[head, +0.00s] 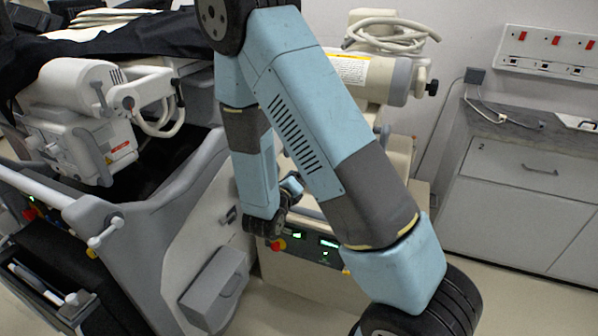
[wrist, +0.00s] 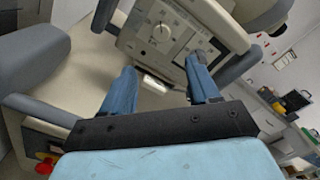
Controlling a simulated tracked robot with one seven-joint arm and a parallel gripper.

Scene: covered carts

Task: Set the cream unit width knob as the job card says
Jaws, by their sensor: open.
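The cream unit (head: 315,275) stands behind my arm in the head view, which hides much of its upper part. In the wrist view its control panel (wrist: 150,45) carries a round dial-like knob (wrist: 163,32) and smaller controls. Markings are too small to read, so I cannot tell which control is the width knob. My gripper (wrist: 162,82) is open, with two blue fingers spread before the panel and nothing seen between them. The right finger overlaps the panel's right part; contact cannot be told. The gripper is small and partly hidden in the head view. I cannot identify the job card.
A grey-white cart (head: 175,225) under a black cover stands at left, close to my forearm. A grey cabinet (head: 525,180) stands at right by the wall. A red button (head: 278,245) and green displays sit on the cream unit's front. Floor shows at lower right.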

